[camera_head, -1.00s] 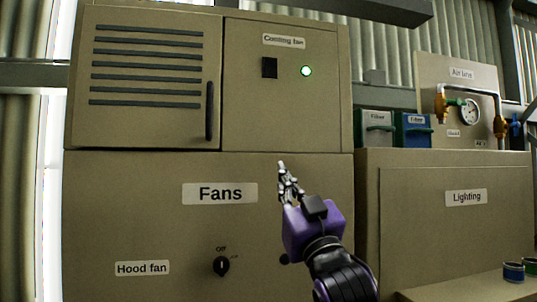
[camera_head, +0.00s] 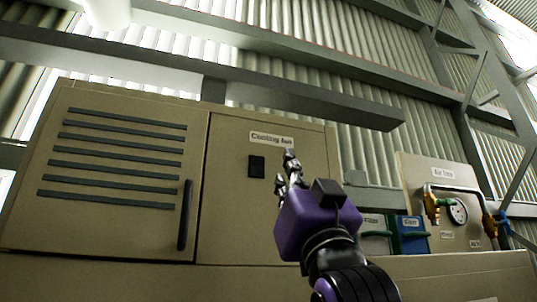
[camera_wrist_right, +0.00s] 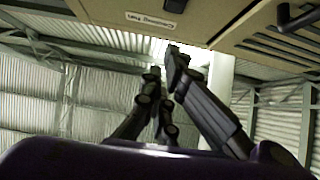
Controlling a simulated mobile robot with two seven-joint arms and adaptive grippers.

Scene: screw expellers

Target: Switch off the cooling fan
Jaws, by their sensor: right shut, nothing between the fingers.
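The panel labelled "Cooling fan" (camera_head: 271,139) is on the right part of the upper beige cabinet. Its black switch (camera_head: 256,166) sits below the label. The green lamp seen earlier is hidden behind my right gripper, so I cannot tell whether it is lit. My right gripper (camera_head: 288,155) is shut and empty, pointing up, with its tips to the right of the switch in the picture. In the right wrist view the label (camera_wrist_right: 150,20) is upside down, the switch (camera_wrist_right: 174,5) is at the top edge, and the gripper fingers (camera_wrist_right: 165,65) show below them. My left gripper is out of view.
A slatted door (camera_head: 115,175) with a dark vertical handle (camera_head: 185,215) is left of the panel. At right are a green-fronted box, a blue-fronted box (camera_head: 410,236) and an air line gauge (camera_head: 458,212). A grey beam (camera_head: 300,95) runs above the cabinet.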

